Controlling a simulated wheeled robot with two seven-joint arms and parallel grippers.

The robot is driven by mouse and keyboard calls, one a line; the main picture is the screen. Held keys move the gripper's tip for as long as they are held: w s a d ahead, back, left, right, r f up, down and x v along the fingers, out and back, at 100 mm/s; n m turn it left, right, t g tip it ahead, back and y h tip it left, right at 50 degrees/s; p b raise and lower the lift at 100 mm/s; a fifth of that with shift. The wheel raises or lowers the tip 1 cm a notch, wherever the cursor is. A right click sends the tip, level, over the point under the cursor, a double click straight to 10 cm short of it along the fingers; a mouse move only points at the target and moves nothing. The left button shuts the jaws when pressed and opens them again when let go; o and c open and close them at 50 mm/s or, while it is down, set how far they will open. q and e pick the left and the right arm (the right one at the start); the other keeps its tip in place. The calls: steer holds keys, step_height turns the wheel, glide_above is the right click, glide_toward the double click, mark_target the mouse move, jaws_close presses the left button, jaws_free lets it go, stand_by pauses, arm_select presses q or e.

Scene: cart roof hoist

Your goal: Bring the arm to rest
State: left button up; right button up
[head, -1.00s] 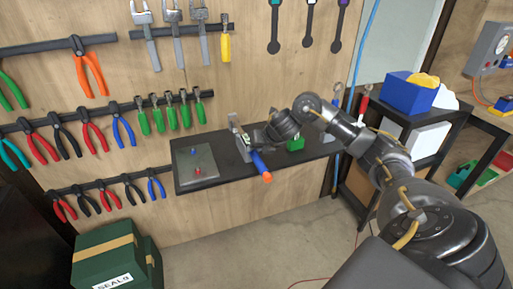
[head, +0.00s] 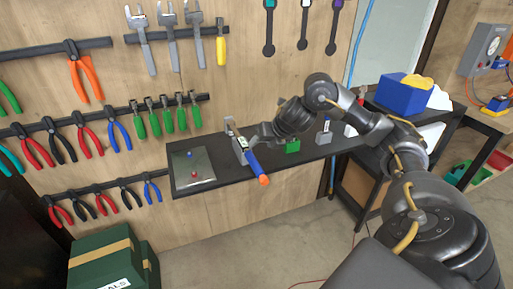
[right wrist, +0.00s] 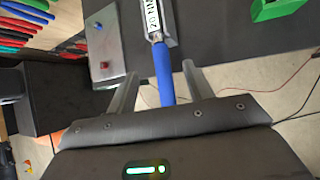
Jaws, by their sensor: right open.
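My right gripper (head: 257,138) is beside the grey upright holder (head: 238,145) on the dark wall shelf (head: 225,178). A tool with a blue handle (head: 252,162) and an orange end (head: 263,180) sticks out over the shelf's front edge. In the right wrist view my right gripper (right wrist: 160,70) is open. The blue handle (right wrist: 163,75) shows between its fingers, with a gap on each side. A white lettered label (right wrist: 153,17) sits above the handle. My left gripper is in neither view.
A metal plate (head: 190,171) with a red and a blue knob lies on the shelf's left part. A green block (head: 292,146) stands to the right. A cart with a blue bin (head: 400,97) stands beyond my arm. Pliers hang on the wall. The floor in front is clear.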

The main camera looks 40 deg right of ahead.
steer(key=v, duration=0.2)
steer(key=shift+s+r, duration=0.25)
